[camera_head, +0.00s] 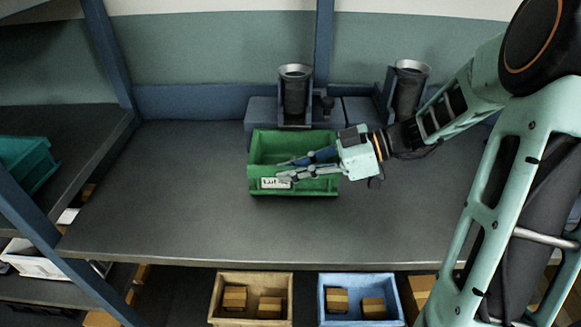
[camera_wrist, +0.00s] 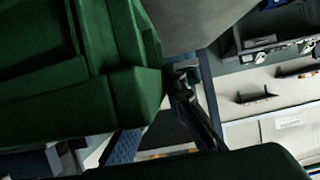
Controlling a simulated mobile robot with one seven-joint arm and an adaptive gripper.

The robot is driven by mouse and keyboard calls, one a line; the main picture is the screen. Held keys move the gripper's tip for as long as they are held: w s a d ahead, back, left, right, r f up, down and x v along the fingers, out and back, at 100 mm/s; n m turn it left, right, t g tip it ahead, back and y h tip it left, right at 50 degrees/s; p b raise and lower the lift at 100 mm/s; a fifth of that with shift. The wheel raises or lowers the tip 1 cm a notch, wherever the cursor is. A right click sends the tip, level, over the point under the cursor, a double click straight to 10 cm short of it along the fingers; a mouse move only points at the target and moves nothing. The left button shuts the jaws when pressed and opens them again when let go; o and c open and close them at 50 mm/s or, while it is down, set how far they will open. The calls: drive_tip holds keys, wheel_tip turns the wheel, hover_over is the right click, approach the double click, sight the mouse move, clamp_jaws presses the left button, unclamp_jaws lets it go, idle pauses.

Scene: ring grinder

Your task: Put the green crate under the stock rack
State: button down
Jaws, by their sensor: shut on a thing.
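The green crate (camera_head: 318,187) is upright at the middle of the grey worktop, with a white label on its front wall. I cannot tell whether it rests on the worktop or hangs just above it. My gripper (camera_head: 284,168) reaches in from the right and is shut on the crate near its front wall. In the wrist view the green crate (camera_wrist: 125,95) fills the left side, close to the camera. A shelving rack (camera_head: 105,118) with blue posts stands at the left; I cannot tell whether it is the stock rack.
Two dark cylindrical units with silver rims (camera_head: 295,72) (camera_head: 411,67) stand behind the crate. A teal bin (camera_head: 28,163) sits on the left shelf. Below the worktop front are a tan bin (camera_head: 217,300) and a blue bin (camera_head: 398,300) holding small boxes. The worktop (camera_head: 170,190) left of the crate is clear.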

drive_tip(key=shift+f, duration=0.1)
drive_tip(key=c, duration=2)
unclamp_jaws()
drive_tip(key=shift+d+r, duration=0.1)
drive_tip(key=shift+r, duration=0.15)
drive_tip(key=v, duration=1.1)
drive_tip(key=shift+s+d+p, duration=0.1)
drive_tip(key=shift+d+p, duration=0.25)
drive_tip(key=shift+d, duration=0.05)
drive_tip(key=shift+r, duration=0.1)
